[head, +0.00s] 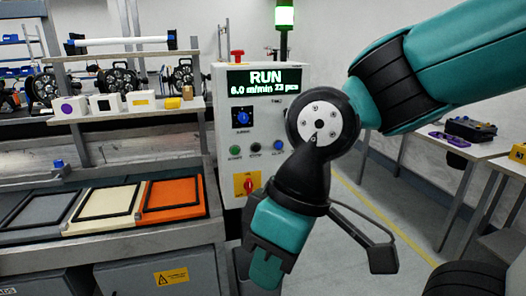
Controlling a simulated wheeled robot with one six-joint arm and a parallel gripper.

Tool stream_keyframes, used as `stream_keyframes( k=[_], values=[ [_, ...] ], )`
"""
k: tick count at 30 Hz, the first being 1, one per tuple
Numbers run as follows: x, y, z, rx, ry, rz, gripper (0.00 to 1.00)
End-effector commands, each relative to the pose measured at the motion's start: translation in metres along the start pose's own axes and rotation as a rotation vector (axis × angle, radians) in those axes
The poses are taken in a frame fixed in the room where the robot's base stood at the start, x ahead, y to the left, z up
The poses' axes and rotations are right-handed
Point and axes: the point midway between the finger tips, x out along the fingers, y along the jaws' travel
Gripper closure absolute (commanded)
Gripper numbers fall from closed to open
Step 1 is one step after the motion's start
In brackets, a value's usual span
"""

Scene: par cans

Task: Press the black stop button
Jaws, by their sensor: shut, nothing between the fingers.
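The control box (219,110) stands upright in the middle of the head view, with a lit screen (266,82) reading RUN. The black stop button (256,147) sits in a row on its front, between a green button (235,151) and a blue button (278,145). My gripper (266,268) points down in front of the lower right of the box. It is shut and empty, lower than the black button and apart from it in the picture. My arm hides the right part of the box; the black button is in plain sight.
A red mushroom button (237,56) and a green-lit lamp (284,18) top the box. A blue knob (241,117) and a red-yellow switch (248,184) sit above and below the button row. A bench with coloured trays (172,212) stands left; a table (447,146) stands right.

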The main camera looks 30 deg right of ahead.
Motion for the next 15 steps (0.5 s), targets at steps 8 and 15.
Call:
stream_keyframes(
  k=[8, 15],
  values=[
    [0.008, 0.013, -0.035, 0.226, 0.121, -0.041, 1.00],
    [0.026, 0.082, -0.146, 1.066, 0.535, -0.334, 1.00]
  ],
)
